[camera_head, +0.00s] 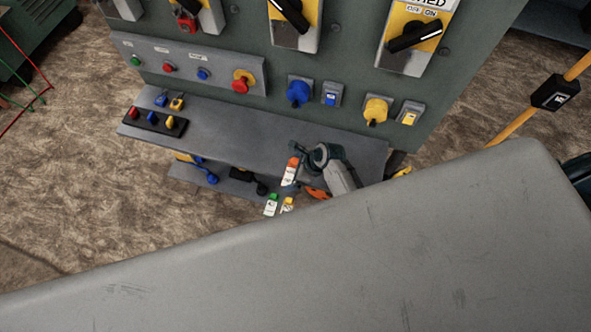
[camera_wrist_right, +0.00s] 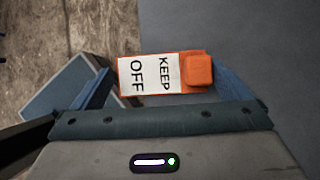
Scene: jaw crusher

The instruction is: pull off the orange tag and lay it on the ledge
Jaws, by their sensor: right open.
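The orange tag (camera_head: 290,172) has a white label and shows near the front edge of the grey ledge (camera_head: 225,128). In the right wrist view, the orange tag (camera_wrist_right: 197,71) reads "KEEP OFF" and lies across the middle, its left part seen against the brown floor and its orange end against a grey surface (camera_wrist_right: 270,50). My right gripper (camera_head: 299,154) is right at the tag in the head view. In the wrist view its open fingers (camera_wrist_right: 165,90) stand to either side of the tag. I cannot tell whether they touch it. My left gripper is not in view.
Green (camera_head: 271,206) and yellow (camera_head: 288,204) tags hang below the ledge's front. A dark rack with small coloured locks (camera_head: 155,121) sits at the ledge's left. The panel above carries buttons and switches (camera_head: 298,92). A large grey surface (camera_head: 330,260) fills the foreground.

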